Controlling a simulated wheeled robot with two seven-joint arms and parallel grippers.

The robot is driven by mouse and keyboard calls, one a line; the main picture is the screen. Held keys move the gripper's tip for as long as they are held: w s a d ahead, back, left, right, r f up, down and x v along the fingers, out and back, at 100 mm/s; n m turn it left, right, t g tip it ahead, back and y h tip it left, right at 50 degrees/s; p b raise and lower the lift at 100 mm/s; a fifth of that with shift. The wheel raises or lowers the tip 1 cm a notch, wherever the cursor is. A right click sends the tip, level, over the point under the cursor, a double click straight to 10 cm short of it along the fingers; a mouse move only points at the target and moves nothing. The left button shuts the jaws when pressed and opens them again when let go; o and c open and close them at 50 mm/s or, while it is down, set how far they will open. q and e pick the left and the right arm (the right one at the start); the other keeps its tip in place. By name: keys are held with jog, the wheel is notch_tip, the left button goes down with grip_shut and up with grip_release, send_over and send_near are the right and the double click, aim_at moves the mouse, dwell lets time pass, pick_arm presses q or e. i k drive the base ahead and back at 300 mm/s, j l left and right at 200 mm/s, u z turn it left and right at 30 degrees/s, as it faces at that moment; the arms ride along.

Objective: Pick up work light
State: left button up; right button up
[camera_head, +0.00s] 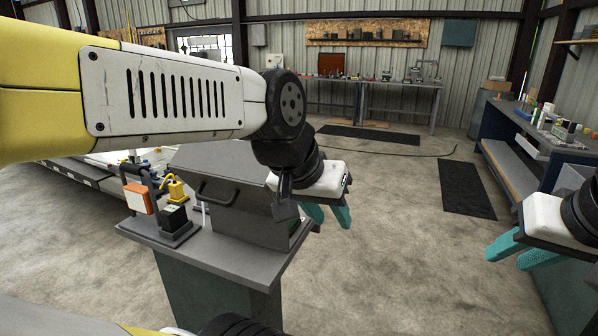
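On the grey bench top (222,254) at lower left stands a small black frame with an orange-and-white panel (138,199), a yellow lamp-like part (177,191) and a black box (174,219). The work light seems to be among these, but I cannot tell its exact outline. My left gripper (328,217) has teal fingers spread apart and empty, hanging to the right of the grey box on the bench. Its wrist partly hides that box's right side. My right gripper (513,258) is at the right edge, with its teal fingers apart and empty, far from the light.
A grey box with a black handle (216,192) fills much of the bench top, right of the light. A dark workbench (519,143) with small items stands at right. Another table (400,84) is at the back wall. The concrete floor between is mostly clear, with dark mats.

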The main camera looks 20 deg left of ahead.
aim_at(145, 225)
jog(key=k+j, duration=0.1)
jog(key=j, duration=1.7)
jog(key=k+j, duration=0.15)
jog(key=j, duration=1.7)
jog(key=k, duration=0.05)
